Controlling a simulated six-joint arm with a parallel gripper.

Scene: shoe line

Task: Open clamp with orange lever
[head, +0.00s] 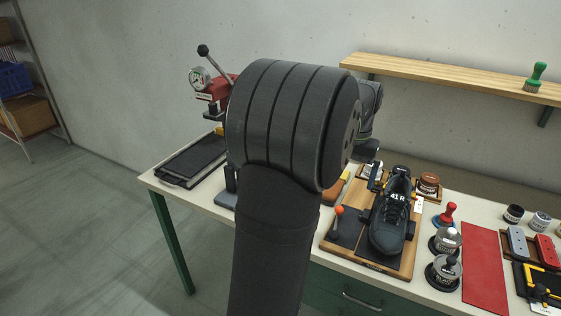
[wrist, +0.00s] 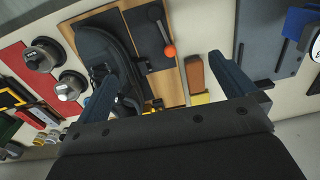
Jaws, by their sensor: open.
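The orange lever shows in the head view as an orange ball (head: 339,210) on a short rod, left of the shoe at the front of the wooden board (head: 372,262). In the wrist view the orange ball (wrist: 169,50) lies between my fingers in the picture, with its dark rod running up to a pivot. A black shoe (head: 391,222) marked "41 R" sits on the board; it also shows in the wrist view (wrist: 104,47). My gripper (wrist: 162,66) is open and empty, apart from the lever. In the head view my arm hides most of it.
A brown block (wrist: 194,74) lies near the lever. Metal jars (head: 444,272), a red stamp (head: 447,214) and a red mat (head: 484,268) stand right of the board. A red press with a gauge (head: 200,78) stands at the back left. A wooden shelf (head: 450,76) hangs behind.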

